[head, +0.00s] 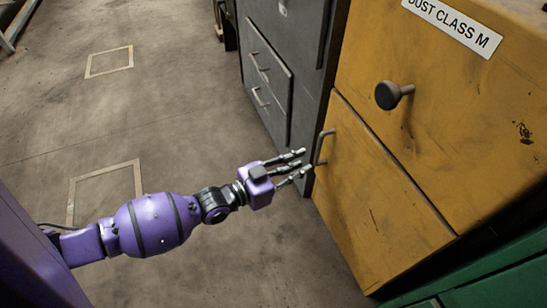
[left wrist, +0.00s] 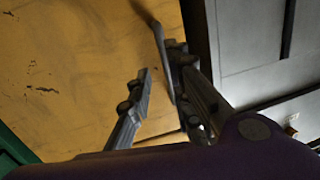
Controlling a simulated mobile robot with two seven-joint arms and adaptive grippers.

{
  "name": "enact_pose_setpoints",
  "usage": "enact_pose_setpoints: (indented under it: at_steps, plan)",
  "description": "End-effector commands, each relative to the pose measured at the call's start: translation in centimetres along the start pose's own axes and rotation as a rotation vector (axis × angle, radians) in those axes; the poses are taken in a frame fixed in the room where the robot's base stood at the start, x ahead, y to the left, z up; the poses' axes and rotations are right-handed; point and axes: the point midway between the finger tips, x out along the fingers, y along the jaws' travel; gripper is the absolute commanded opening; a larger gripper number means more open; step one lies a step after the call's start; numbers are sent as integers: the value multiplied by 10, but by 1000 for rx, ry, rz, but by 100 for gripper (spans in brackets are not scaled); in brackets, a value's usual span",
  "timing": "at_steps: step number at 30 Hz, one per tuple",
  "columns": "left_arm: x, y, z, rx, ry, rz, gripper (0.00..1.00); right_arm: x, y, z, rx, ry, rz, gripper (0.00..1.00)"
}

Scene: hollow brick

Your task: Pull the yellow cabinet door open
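The yellow cabinet door (head: 375,205) is the lower front panel of the yellow cabinet and looks closed. Its upright bar handle (head: 322,146) is near the door's left edge. My left gripper (head: 304,161) reaches in from the left, its fingers spread and pointing at the handle. In the left wrist view the gripper (left wrist: 165,88) is open with the handle (left wrist: 160,55) in line with the gap between its fingers, closer to the right-hand finger. I cannot tell whether that finger touches the handle. My right gripper is not in view.
A round dark knob (head: 389,95) sticks out from the yellow cabinet's upper panel. A grey cabinet (head: 268,70) with drawers stands to the left of the yellow one. A green cabinet (head: 480,280) is at the lower right. The floor (head: 285,255) before the door is clear.

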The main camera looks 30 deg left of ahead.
Motion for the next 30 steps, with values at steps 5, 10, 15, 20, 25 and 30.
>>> enact_pose_setpoints:
  at_steps: [5, 10, 15, 20, 25, 30]
  plan:
    - [-3, -8, -20, -46, 82, -30, 18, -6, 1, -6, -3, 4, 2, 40]
    - [18, -8, -22, -42, 86, -30, 18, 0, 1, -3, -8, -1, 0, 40]
    - [46, -9, -23, -43, 86, -30, 18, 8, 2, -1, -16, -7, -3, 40]
    - [64, -10, -24, -42, 82, -30, 18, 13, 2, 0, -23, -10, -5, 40]
    - [72, -10, -26, -42, 81, -30, 18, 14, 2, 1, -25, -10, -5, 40]
    - [72, -10, -26, -41, 81, -30, 18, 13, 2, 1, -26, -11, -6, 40]
